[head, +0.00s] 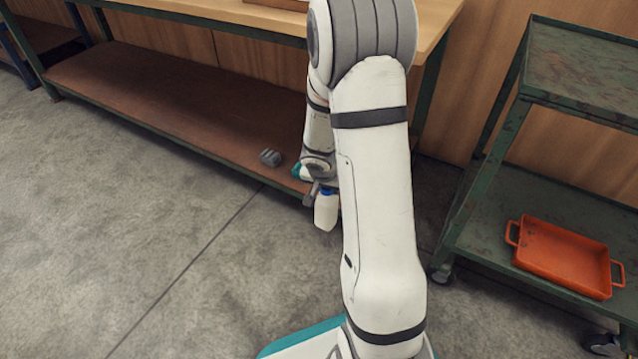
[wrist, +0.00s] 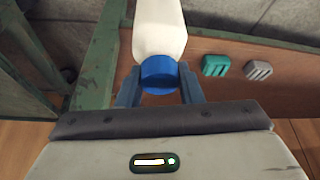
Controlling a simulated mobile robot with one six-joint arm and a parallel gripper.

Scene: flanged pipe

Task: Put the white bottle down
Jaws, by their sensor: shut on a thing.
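The white bottle (head: 326,212) hangs in the head view just in front of the workbench's lower shelf, partly hidden behind my arm. In the wrist view the white bottle (wrist: 160,30) has a blue cap (wrist: 159,71) and points away from the camera. My gripper (wrist: 160,90) is shut on the bottle at its blue cap. In the head view my gripper (head: 316,192) is small and partly covered by my own arm. The bottle appears tilted, with its cap end up at the gripper. I cannot tell whether its lower end touches anything.
The workbench's brown lower shelf (head: 170,95) holds a grey block (head: 270,157) near its front edge. A teal block (wrist: 215,66) lies beside the grey one. A green cart (head: 560,190) on the right carries an orange tray (head: 565,255). The floor at left is clear.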

